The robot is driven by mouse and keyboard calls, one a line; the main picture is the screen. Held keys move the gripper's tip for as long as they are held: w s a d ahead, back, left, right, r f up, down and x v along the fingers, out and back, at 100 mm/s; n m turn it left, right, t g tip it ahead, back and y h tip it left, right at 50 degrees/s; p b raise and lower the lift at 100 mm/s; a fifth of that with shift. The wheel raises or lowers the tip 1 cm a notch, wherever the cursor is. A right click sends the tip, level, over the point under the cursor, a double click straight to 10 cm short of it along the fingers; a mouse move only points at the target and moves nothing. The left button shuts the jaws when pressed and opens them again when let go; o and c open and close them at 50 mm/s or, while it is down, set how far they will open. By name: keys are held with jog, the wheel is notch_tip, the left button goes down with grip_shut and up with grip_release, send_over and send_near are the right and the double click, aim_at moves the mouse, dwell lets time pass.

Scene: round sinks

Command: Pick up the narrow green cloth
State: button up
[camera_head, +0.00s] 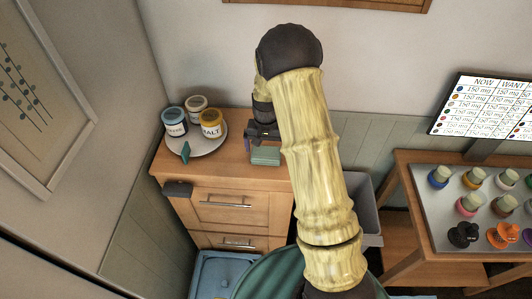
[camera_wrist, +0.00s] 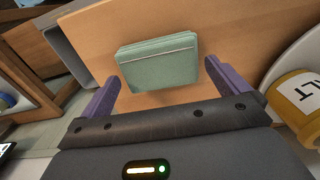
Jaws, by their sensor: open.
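A folded pale-green cloth (camera_head: 265,157) lies on the wooden cabinet top, right of the round tray. In the wrist view the cloth (camera_wrist: 160,65) is a flat, roughly rectangular stack with a lighter line along its far part. My gripper (camera_head: 262,138) is above the cabinet top at the cloth, partly hidden by my arm in the head view. In the wrist view my gripper's purple fingers (camera_wrist: 162,72) are spread wide, one on each side of the cloth's near part, with visible gaps. Nothing is held. I cannot tell the fingertips' height above the wood.
A round tray (camera_head: 205,144) with several jars stands left of the cloth; the salt jar (camera_wrist: 295,100) is near my gripper. A small dark-green piece (camera_head: 185,152) is at the tray's front edge. A grey bin (camera_head: 362,190) stands right of the cabinet (camera_head: 232,205).

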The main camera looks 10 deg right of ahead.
aim_at(266, 152)
jog(key=shift+f+p, duration=0.45)
jog(key=shift+f, duration=1.05)
jog(key=shift+s, duration=0.1)
jog(key=shift+s, duration=0.1)
jog(key=shift+c, duration=0.4)
jog(key=c, duration=0.6)
